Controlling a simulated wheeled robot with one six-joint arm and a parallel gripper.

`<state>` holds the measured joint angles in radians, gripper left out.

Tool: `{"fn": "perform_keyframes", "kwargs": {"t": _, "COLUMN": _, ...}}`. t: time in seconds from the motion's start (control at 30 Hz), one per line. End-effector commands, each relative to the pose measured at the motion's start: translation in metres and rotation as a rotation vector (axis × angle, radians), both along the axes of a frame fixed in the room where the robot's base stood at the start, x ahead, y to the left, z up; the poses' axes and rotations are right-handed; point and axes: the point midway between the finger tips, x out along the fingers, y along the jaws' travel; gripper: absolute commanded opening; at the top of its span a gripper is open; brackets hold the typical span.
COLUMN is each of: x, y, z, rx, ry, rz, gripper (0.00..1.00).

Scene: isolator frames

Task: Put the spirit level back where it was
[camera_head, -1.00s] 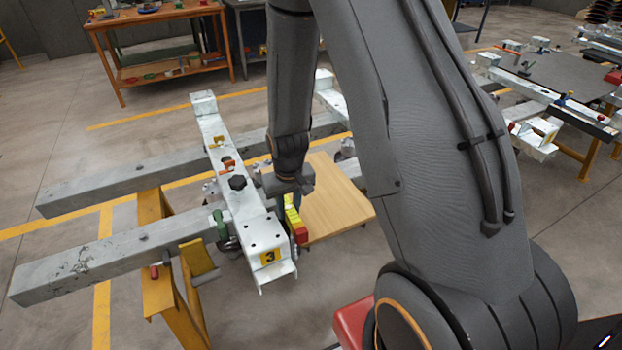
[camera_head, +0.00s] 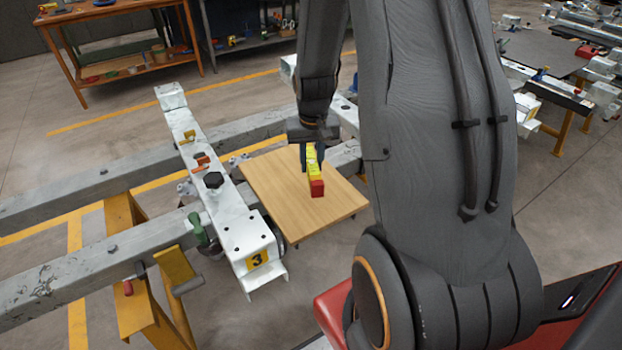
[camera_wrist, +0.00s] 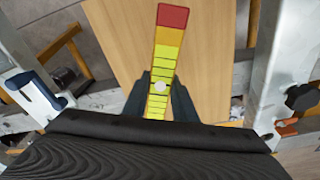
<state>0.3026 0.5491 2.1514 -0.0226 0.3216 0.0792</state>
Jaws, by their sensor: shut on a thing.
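The spirit level (camera_head: 315,175) is a yellow bar with a red end. My gripper (camera_head: 311,160) is shut on it and holds it over the light wooden board (camera_head: 262,185). In the wrist view the level (camera_wrist: 166,50) runs between my two dark fingers (camera_wrist: 160,95), its red end pointing away from my gripper. The board (camera_wrist: 120,50) fills the background there. I cannot tell whether the level touches the board or hangs just above it.
A white beam marked 3 (camera_head: 238,235) lies left of the board, across two long grey beams (camera_head: 70,262), with a black knob (camera_head: 213,180) on top. A yellow trestle (camera_head: 140,300) stands below. An orange workbench (camera_head: 110,50) is at the back left. The board is otherwise bare.

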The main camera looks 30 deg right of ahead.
Motion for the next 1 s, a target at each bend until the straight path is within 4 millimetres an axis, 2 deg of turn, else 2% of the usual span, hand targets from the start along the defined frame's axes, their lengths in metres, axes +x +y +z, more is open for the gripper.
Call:
{"fn": "perform_keyframes", "kwargs": {"t": 0.5, "x": 0.000, "y": 0.001, "z": -0.052, "rx": 0.000, "ry": 0.000, "rz": 0.002, "gripper": 0.00}}
{"fn": "perform_keyframes", "kwargs": {"t": 0.97, "x": 0.001, "y": 0.001, "z": -0.059, "rx": -0.001, "ry": -0.002, "rz": 0.002, "gripper": 0.00}}
{"fn": "perform_keyframes", "kwargs": {"t": 1.0, "x": 0.001, "y": 0.001, "z": -0.059, "rx": -0.001, "ry": -0.002, "rz": 0.002, "gripper": 0.30}}
